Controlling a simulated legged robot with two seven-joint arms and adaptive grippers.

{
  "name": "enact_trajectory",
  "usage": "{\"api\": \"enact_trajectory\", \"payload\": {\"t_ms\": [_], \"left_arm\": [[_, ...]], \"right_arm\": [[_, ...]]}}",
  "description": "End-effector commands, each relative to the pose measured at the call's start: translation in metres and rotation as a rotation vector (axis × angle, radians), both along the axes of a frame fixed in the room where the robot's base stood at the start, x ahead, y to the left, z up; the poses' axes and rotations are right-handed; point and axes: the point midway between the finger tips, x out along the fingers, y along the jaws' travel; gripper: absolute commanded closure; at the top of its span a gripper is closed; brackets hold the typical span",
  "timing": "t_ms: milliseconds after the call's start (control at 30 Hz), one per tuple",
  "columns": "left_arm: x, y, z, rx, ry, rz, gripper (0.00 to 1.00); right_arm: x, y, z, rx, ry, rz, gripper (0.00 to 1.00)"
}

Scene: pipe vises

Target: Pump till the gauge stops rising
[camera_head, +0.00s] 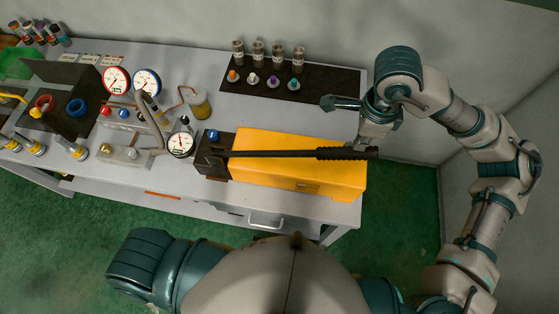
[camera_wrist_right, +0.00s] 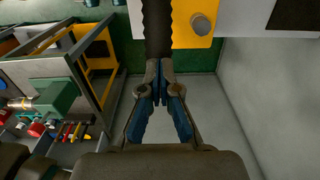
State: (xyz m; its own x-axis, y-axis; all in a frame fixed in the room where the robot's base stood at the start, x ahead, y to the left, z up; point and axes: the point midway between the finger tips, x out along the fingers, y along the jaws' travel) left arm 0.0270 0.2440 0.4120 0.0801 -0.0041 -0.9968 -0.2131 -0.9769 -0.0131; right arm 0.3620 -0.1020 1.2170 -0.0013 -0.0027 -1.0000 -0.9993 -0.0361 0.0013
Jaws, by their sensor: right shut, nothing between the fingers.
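A yellow hand pump (camera_head: 300,178) with a dark block at its left end lies on the bench's right front. Its long black lever (camera_head: 270,154) runs left to right above the yellow body, its grip at the right end. A round black-rimmed gauge (camera_head: 181,144) stands left of the pump; its reading is too small to tell. My right gripper (camera_head: 364,146) is at the lever's right end. In the right wrist view my right gripper (camera_wrist_right: 160,84) is shut and empty, its tips close to the dark lever (camera_wrist_right: 158,30); contact is unclear. My left gripper is out of view.
A red-rimmed gauge (camera_head: 116,79) and a blue-rimmed gauge (camera_head: 147,82) stand further left, beside hoses and a jar (camera_head: 201,106). A dark mat (camera_head: 330,87) behind the pump carries several small fittings. Floor is clear right of the bench.

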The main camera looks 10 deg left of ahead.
Motion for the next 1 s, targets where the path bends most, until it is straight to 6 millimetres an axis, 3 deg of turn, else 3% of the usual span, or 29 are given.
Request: {"api": "enact_trajectory", "payload": {"t_ms": [367, 1000], "left_arm": [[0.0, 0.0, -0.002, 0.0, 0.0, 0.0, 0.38], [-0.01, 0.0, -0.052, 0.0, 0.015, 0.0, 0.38]], "right_arm": [[0.0, -0.001, -0.002, 0.0, -0.001, 0.0, 1.0], [-0.001, -0.015, -0.057, 0.0, 0.001, 0.0, 1.0]]}}
